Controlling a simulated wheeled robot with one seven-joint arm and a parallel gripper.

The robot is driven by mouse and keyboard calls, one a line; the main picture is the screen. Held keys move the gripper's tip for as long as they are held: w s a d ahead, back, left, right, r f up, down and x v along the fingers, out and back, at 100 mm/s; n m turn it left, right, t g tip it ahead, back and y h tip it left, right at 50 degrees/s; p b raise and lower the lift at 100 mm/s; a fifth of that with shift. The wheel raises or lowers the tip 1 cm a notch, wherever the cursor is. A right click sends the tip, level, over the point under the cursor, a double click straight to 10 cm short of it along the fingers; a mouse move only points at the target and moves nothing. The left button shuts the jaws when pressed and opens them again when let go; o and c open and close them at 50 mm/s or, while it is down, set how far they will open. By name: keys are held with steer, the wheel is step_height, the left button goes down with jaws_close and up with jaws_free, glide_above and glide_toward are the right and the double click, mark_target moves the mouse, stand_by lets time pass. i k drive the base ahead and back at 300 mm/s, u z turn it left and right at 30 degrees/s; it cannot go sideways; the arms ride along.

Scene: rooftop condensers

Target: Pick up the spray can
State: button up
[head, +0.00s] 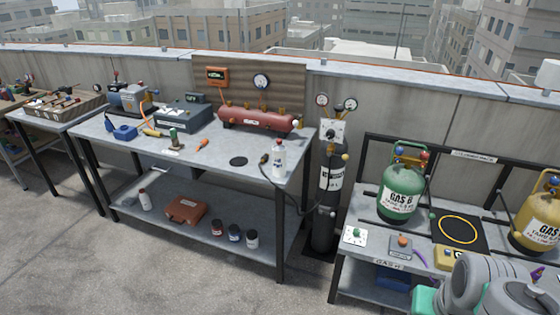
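Two white containers could be the spray can, and I cannot tell which from here. A white bottle or can (279,158) with a dark label stands upright near the front right corner of the workbench top. Nothing is holding either one. My grey arm links show in the lower right corner, far to the right of both. My gripper's fingers are not in view.
The workbench (215,157) also bears a red cylinder tank (258,119), a grey box and hand tools. A red case (186,210) and small jars share the lower shelf. A black gas cylinder (326,195) stands right of the bench, before the green tank (401,192). Floor in front is clear.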

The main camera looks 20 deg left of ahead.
mark_target(279, 152)
steer(key=u, duration=0.55)
steer(key=i, duration=1.2)
steer(key=u, duration=2.3)
